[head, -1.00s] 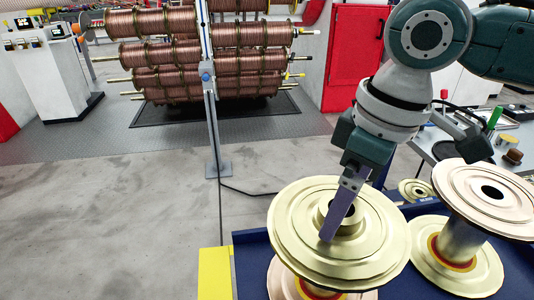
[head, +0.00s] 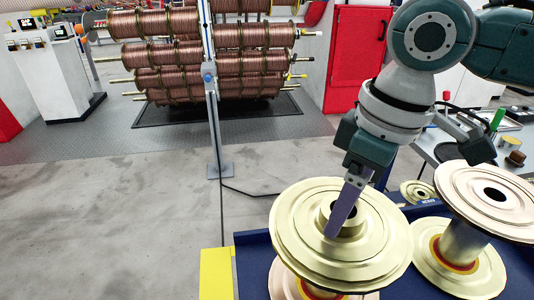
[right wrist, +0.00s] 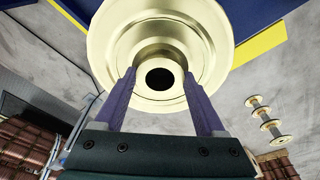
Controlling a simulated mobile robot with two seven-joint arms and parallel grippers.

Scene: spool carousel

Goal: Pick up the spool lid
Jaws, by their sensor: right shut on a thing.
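The spool lid is a pale gold, stepped disc (head: 375,248) with a raised hub and a dark centre hole. In the head view it sits over a spool at the front of the blue surface. My right gripper (head: 333,232) reaches down to it from above. In the right wrist view the two purple fingers of the right gripper (right wrist: 160,85) lie on either side of the hub of the lid (right wrist: 112,38), shut on it. The lid hides most of the spool under it; I cannot tell whether they touch. My left gripper is not in view.
A second spool with a copper-coloured top flange (head: 459,187) stands close on the right. A blue surface (head: 256,262) with a yellow corner (head: 216,272) lies below. A grey post (head: 213,120) and a rack of copper spools (head: 200,60) stand behind. Open floor lies left.

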